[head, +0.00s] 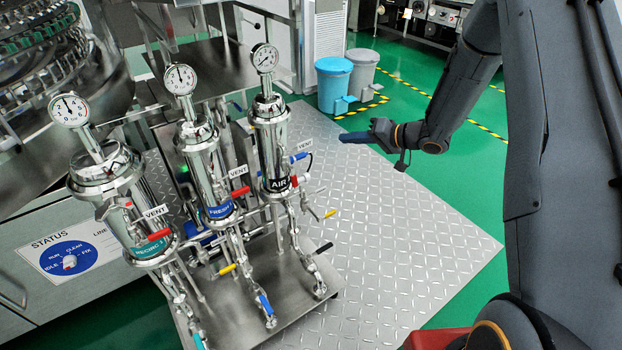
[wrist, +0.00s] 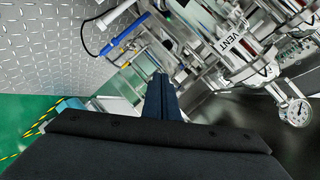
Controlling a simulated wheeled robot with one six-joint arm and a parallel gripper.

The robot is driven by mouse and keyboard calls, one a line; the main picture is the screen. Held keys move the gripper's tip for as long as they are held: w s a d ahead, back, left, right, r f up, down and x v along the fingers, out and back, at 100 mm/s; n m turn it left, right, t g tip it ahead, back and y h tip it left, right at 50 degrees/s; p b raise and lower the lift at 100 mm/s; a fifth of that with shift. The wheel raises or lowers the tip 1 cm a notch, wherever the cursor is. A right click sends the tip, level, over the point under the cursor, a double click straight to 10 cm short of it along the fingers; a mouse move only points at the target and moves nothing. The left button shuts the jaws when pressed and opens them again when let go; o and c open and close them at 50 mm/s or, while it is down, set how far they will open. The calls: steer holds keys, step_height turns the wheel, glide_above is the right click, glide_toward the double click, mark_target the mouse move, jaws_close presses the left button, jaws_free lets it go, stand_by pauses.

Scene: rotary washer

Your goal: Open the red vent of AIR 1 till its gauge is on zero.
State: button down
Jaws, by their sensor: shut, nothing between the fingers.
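AIR 1 is the rightmost of the steel filter housings, with a black AIR label (head: 278,184) in the head view. Its round gauge (head: 265,58) stands on top; the needle is too small to read surely. A white VENT tag (head: 304,145) and a blue handle (head: 298,157) are at its right side, with a small red part (head: 294,181) lower down. My gripper (head: 343,137) is shut and empty, to the right of AIR 1 and apart from it.
The FRESH housing (head: 203,165) and the RECIRC housing (head: 108,180) stand left of AIR 1, each with a red vent handle. Yellow and blue valve handles stick out below. A blue bin (head: 333,85) stands behind. The metal floor plate (head: 400,230) at right is clear.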

steer(key=s+d+f+m+g+y, duration=0.1)
steer(key=s+f+g+y, duration=0.4)
steer(key=s, duration=0.4)
glide_toward(294, 178)
steer(key=w+a+f, duration=0.3)
steer(key=w+a, duration=0.1)
steer(key=shift+s+a+f+t+y, duration=0.15)
steer(key=shift+s+a+t+y, duration=0.15)
steer(key=shift+s+a+y, duration=0.25)
